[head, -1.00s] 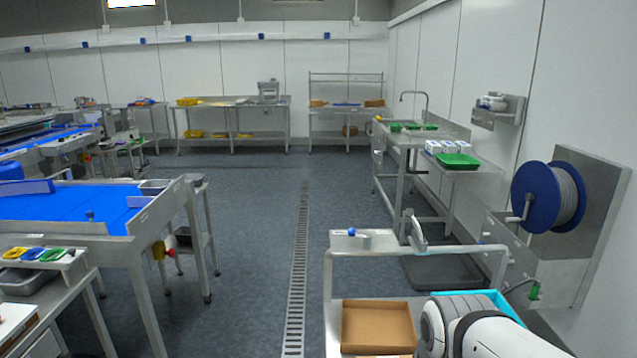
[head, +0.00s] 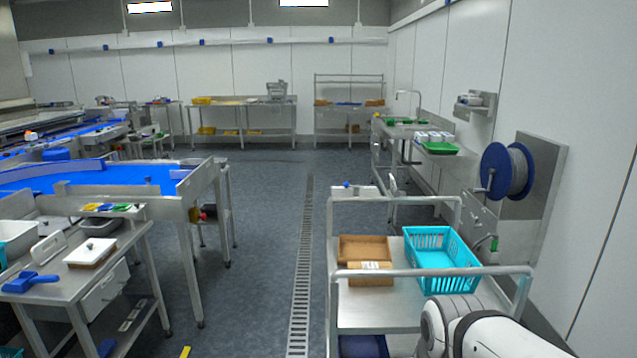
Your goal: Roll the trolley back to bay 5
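The steel trolley (head: 385,312) stands in front of me at the lower right, with its near push rail (head: 420,272) across the front. On its top are an open brown cardboard box (head: 365,247), a smaller brown carton (head: 370,274) with a white label and a turquoise slotted basket (head: 440,255). A dark blue item (head: 363,346) shows on its lower level. My white arm overlaps the trolley's near right corner in the picture. My gripper is out of view, so any hold on the rail does not show. I see no readable bay 5 marking.
A floor drain (head: 304,240) runs along the open aisle left of the trolley. A blue-topped conveyor (head: 95,178) and a steel side table (head: 75,262) stand left. A sink bench (head: 425,147) and a wall hose reel (head: 507,170) are right. A yellow floor mark (head: 185,352) shows at bottom.

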